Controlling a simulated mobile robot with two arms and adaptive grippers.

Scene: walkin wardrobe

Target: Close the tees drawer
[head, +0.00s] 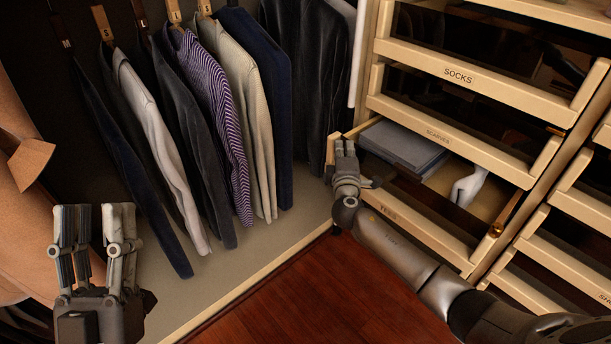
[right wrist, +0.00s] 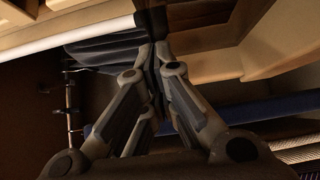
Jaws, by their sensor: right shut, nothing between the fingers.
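The tees drawer (head: 418,229) is a pale wood drawer with a "TEES" label on its lower front rail. It stands out from the unit below the scarves drawer in the head view. Folded blue-grey cloth (head: 408,146) and a white item (head: 468,186) show inside the opening. My right gripper (head: 345,150) is shut and empty at the drawer's left front corner; whether it touches the wood is unclear. In the right wrist view, its fingertips (right wrist: 153,60) meet against a dark background beside pale wood. My left gripper (head: 95,212) is open and empty at the lower left.
The socks drawer (head: 458,76) and scarves drawer (head: 439,137) are above. More drawers (head: 575,215) stand to the right. Hanging clothes (head: 215,125) fill the left and back. The red wood floor (head: 315,295) is clear in front. My right forearm crosses before the lower drawers.

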